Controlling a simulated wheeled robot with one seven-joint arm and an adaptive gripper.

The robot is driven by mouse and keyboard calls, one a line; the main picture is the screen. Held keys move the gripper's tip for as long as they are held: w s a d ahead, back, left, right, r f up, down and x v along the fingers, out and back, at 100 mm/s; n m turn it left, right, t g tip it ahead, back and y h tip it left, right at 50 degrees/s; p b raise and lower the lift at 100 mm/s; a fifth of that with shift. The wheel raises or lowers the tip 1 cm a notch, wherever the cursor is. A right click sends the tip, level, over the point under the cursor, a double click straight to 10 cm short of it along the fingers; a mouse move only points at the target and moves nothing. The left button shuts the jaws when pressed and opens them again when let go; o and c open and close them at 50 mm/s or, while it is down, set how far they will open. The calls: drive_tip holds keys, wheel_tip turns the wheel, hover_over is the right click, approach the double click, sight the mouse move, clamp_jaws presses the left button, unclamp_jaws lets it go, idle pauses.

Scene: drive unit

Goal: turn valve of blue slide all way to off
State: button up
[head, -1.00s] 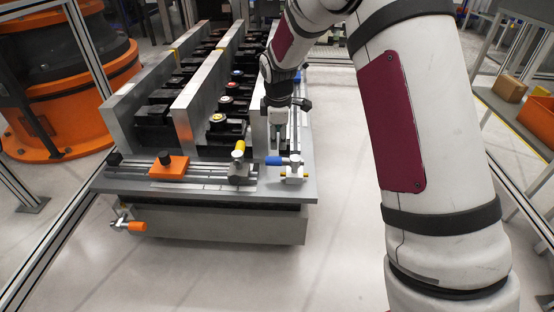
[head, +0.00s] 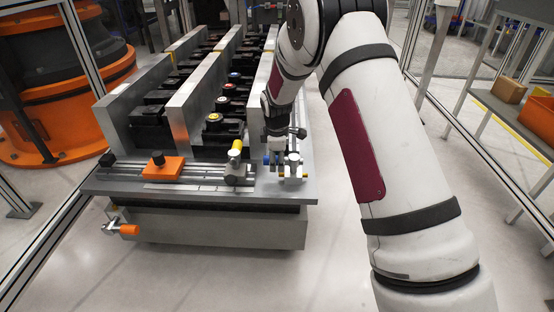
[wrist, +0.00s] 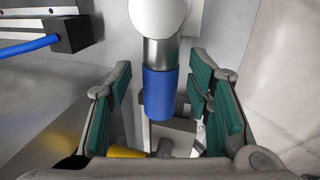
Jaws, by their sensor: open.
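The blue slide's valve has a blue sleeve handle (wrist: 160,94) on a metal stem, seen in the wrist view. In the head view only a small part of the blue handle (head: 266,160) shows beside my gripper, at the left of the pale slide body (head: 293,168). The handle points left there, along the plate's front edge. My gripper (wrist: 160,88) is open, with one green-padded finger on each side of the blue handle and visible gaps to it. In the head view my gripper (head: 277,154) is low at the handle and partly hides it.
A yellow-handled valve (head: 235,150) stands just left of the blue slide. An orange block (head: 165,166) sits farther left on the rail. An orange-handled valve (head: 128,230) sticks out below the plate. Floor right of the unit is clear.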

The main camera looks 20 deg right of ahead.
drive_tip(key=shift+c, duration=0.5)
clamp_jaws()
